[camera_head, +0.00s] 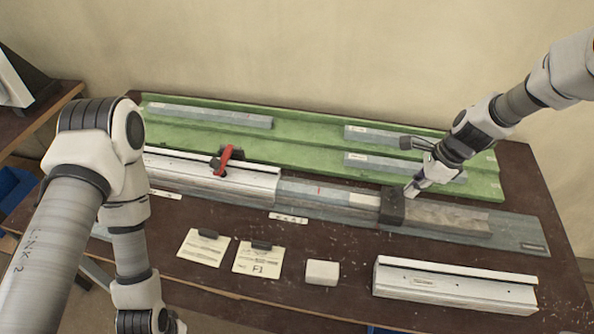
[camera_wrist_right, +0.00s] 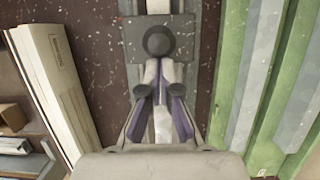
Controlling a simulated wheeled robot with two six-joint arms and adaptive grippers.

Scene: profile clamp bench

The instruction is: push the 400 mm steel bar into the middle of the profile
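The white profile (camera_head: 215,178) lies on the left of a long grey rail, with a red-handled clamp (camera_head: 227,158) on it. A steel bar (camera_head: 315,192) with a red mark lies in line against the profile's right end; how far it reaches inside is hidden. A pale block (camera_head: 364,201) sits between this bar and a dark pusher block (camera_head: 392,207). My right gripper (camera_head: 412,191) is at the dark block. In the right wrist view, its fingers (camera_wrist_right: 160,72) close in at a round black knob (camera_wrist_right: 158,41) on that block. My left gripper is below the picture edge.
A green tray (camera_head: 310,125) behind the rail holds several grey bars (camera_head: 210,115). In front lie two paper cards (camera_head: 258,257), a small white block (camera_head: 322,272) and a loose white profile (camera_head: 455,285). The table's front right is partly clear.

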